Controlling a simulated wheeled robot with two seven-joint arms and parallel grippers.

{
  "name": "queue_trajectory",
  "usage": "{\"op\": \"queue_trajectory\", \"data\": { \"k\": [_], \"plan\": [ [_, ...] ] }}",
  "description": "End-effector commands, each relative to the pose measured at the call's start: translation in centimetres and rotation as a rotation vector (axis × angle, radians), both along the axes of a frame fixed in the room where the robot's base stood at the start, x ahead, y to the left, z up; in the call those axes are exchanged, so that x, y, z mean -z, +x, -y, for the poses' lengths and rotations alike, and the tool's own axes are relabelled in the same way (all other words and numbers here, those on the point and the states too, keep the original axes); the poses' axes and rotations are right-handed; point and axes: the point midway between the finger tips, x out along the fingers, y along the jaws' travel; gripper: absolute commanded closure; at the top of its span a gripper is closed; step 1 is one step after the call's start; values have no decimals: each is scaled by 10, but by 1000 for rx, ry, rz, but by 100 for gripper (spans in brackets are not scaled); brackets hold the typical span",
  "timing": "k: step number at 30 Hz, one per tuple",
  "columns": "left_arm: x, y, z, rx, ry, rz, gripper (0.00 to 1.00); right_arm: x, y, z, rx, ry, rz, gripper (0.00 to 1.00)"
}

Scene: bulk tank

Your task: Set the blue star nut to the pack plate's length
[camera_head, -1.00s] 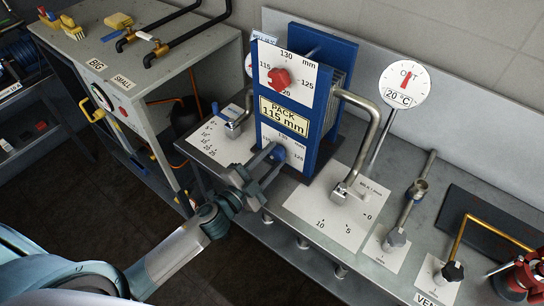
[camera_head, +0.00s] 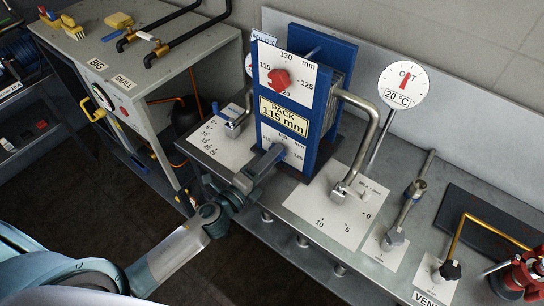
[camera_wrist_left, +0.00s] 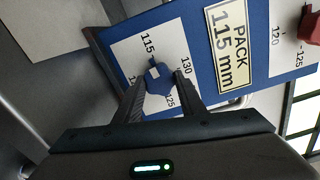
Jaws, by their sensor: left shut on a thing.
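The blue star nut (camera_wrist_left: 158,78) sits on the lower white dial (camera_wrist_left: 128,55) of the blue press frame (camera_head: 335,62). My left gripper (camera_wrist_left: 160,86) is shut on it, one finger on each side. In the wrist view the nut's upper tip points toward the 115 mark; 125 and 130 also show, and part of the dial is behind a finger. The yellow pack plate (camera_head: 284,116) reads "PACK 115 mm" and also shows in the wrist view (camera_wrist_left: 229,45). In the head view the left gripper (camera_head: 274,153) largely hides the nut. My right gripper is not in view.
A red star nut (camera_head: 279,78) sits on the upper dial, above the plate. A bent metal handle (camera_head: 372,125) stands right of the frame, and a smaller one (camera_head: 234,127) left of it. A round gauge (camera_head: 405,84) reads 20 °C. Dark floor lies in front of the bench.

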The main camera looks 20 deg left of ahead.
Motion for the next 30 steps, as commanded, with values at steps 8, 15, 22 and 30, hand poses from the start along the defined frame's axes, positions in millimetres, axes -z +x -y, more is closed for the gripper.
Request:
{"op": "queue_trajectory", "data": {
  "k": [8,15,22,30],
  "plan": [
    [1,0,1,1,93,32,86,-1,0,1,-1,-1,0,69],
    [1,0,1,1,107,37,86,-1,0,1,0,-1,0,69],
    [1,-1,1,1,106,36,61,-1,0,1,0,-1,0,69],
    [1,0,0,1,105,37,45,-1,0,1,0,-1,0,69]
  ]
}}
